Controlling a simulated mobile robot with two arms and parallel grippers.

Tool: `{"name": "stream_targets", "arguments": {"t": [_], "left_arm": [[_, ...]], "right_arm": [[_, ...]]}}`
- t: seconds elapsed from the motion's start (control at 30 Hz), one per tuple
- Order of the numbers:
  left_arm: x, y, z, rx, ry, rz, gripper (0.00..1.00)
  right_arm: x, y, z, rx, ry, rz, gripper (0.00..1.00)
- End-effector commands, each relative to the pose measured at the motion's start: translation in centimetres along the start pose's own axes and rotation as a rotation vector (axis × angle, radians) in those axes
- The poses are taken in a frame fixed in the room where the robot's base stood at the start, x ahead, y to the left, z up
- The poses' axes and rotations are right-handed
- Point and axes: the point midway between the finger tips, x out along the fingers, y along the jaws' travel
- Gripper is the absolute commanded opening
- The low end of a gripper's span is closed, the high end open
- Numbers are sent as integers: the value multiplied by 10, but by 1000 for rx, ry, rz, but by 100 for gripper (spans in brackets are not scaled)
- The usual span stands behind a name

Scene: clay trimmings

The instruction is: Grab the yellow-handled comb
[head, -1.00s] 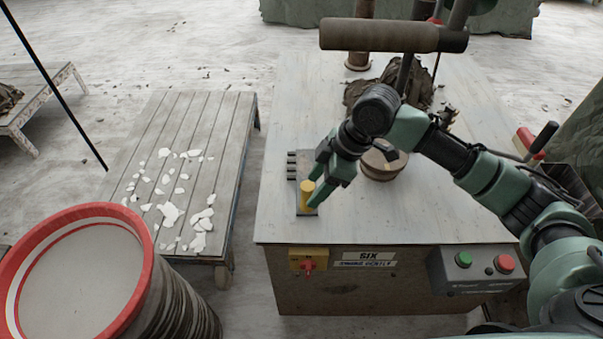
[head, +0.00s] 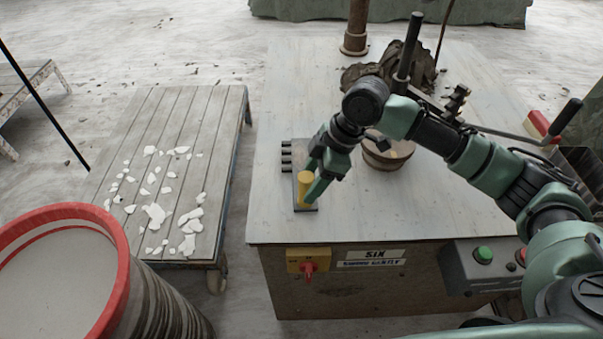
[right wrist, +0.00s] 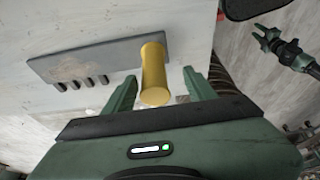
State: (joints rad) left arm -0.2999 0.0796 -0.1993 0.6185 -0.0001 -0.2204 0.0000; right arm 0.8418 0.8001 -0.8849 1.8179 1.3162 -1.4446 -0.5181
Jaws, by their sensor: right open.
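The comb is a flat dark grey plate with short teeth and an upright yellow handle; it lies near the left edge of the table. Its yellow handle (head: 304,183) shows in the head view, and its plate (right wrist: 92,63) is clear in the right wrist view. My right gripper (right wrist: 159,76) is open, with one finger on each side of the yellow handle (right wrist: 153,72). Gaps show between handle and fingers there. In the head view the right gripper (head: 313,172) partly covers the comb. A small gripper (right wrist: 274,44), seemingly my left, shows at upper right of the wrist view.
A bowl (head: 387,155) stands right of the gripper, with brown clay (head: 375,72) behind it. A slatted pallet (head: 128,228) with white shards stands left of the table (head: 400,212). A red-rimmed drum (head: 115,290) is at lower left.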

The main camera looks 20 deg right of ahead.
Motion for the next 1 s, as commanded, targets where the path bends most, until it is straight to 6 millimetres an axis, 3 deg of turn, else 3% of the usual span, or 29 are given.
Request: {"name": "stream_targets", "arguments": {"t": [0.33, 0.63, 0.67, 0.83, 1.0], "left_arm": [[-8, -1, 0, 0, 0, -1, 36], [-7, -1, -1, 0, 1, -1, 36], [-7, -1, -1, 0, 1, -1, 36], [-7, -1, -1, 1, 2, -1, 36], [-8, -1, -1, 1, 2, 0, 36]], "right_arm": [[47, 7, -4, 0, 0, -2, 56], [53, 7, -4, 0, 0, 1, 56], [53, 7, -4, 0, 0, 1, 50], [53, 7, -4, -1, 0, 1, 3], [52, 8, -5, -2, 2, 3, 0]]}}
